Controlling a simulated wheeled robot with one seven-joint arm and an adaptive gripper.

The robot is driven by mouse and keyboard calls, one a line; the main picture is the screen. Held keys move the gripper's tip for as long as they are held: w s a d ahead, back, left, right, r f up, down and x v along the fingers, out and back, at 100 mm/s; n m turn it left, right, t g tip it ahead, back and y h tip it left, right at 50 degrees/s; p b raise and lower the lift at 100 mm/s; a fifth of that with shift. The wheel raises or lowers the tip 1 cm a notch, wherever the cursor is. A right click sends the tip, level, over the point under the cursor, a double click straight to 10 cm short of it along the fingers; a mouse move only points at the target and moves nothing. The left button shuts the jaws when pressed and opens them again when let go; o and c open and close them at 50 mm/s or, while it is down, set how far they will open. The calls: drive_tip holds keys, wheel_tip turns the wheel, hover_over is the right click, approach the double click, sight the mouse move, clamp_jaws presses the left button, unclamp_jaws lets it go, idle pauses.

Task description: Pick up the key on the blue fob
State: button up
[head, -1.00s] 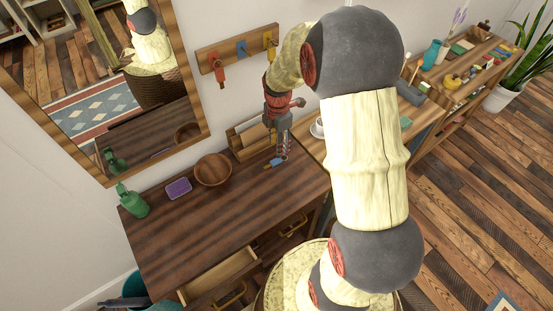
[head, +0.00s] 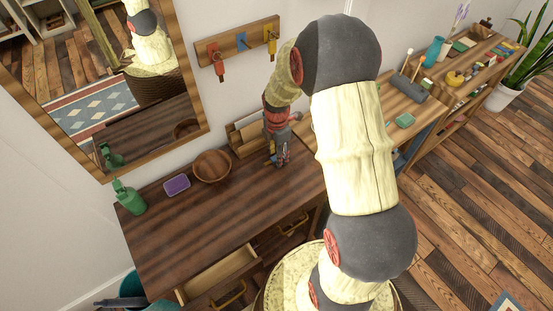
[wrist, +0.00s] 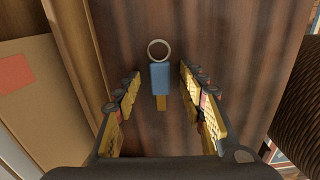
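The key with the blue fob (wrist: 159,78) shows in the wrist view on the dark wooden desk top, with a metal ring at its far end and the brass key (wrist: 161,103) towards me. My gripper (wrist: 160,85) is open, with its yellow-padded fingers left and right of the fob and clear gaps on both sides. In the head view my gripper (head: 279,158) is low over the back right of the desk (head: 215,215). The fob is a small blue patch there, partly hidden by the fingers.
A letter holder (head: 246,135) stands close behind my gripper. A wooden bowl (head: 212,166), purple box (head: 176,185) and green bottle (head: 129,199) stand to the left. A wall rack (head: 238,44) has coloured hooks with red and yellow items. The desk's front is clear; a drawer (head: 220,268) is open.

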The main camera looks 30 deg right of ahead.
drive_tip(key=shift+c, duration=1.2)
drive_tip(key=c, duration=0.7)
clamp_jaws()
drive_tip(key=shift+r, duration=0.1)
drive_tip(key=shift+r, duration=0.55)
wheel_tip(320, 180, up, 3)
drive_tip(key=shift+f+p, duration=0.2)
drive_tip(key=shift+p, duration=0.4)
drive_tip(key=s+a+r+p, duration=0.4)
drive_tip(key=s+a+r, duration=0.4)
drive_tip(key=a, duration=0.3)
drive_tip(key=shift+a+r, duration=0.2)
drive_tip(key=shift+r, duration=0.4)
